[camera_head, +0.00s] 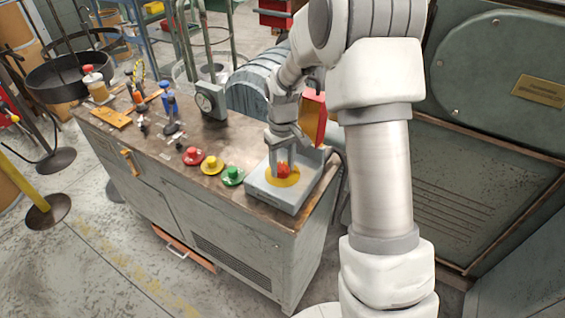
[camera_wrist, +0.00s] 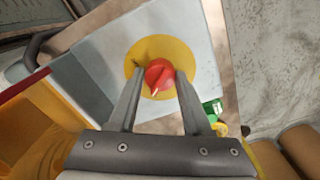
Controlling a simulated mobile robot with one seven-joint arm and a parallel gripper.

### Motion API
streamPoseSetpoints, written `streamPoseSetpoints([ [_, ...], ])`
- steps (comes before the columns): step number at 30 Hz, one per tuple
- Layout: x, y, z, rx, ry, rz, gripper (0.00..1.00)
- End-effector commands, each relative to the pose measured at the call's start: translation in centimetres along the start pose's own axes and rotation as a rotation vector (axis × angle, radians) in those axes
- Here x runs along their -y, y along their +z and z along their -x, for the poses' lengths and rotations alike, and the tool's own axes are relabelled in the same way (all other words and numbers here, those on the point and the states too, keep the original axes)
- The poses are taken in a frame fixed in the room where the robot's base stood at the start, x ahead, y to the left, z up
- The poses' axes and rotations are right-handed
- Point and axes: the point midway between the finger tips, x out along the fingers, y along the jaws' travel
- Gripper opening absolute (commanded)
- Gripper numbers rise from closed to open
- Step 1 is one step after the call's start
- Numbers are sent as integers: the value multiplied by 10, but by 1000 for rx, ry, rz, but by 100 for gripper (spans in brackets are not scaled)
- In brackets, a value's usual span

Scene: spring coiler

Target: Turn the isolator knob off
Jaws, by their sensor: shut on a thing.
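The isolator knob (camera_head: 283,170) is red and sits on a yellow disc (camera_head: 291,181) on top of a grey box (camera_head: 302,194) at the right end of the bench. In the wrist view the red knob (camera_wrist: 159,73) has a pale pointer mark aimed toward the bottom of the picture, and the yellow disc (camera_wrist: 178,53) shows around it. My gripper (camera_head: 282,163) points down over the box. Its two fingers (camera_wrist: 153,80) stand on either side of the knob and are shut on it. The fingers hide part of the knob's sides.
Red (camera_head: 193,156), yellow (camera_head: 211,163) and green (camera_head: 232,176) buttons stand in a row left of the box. A dial gauge (camera_head: 209,101) stands behind them. A red and yellow piece (camera_head: 313,116) is close behind my gripper. A large green machine (camera_head: 490,80) stands at right.

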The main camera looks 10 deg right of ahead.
Motion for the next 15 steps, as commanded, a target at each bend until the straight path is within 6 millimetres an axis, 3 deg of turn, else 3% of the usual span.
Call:
streamPoseSetpoints([
  [15,0,0,0,-1,0,140,0],
])
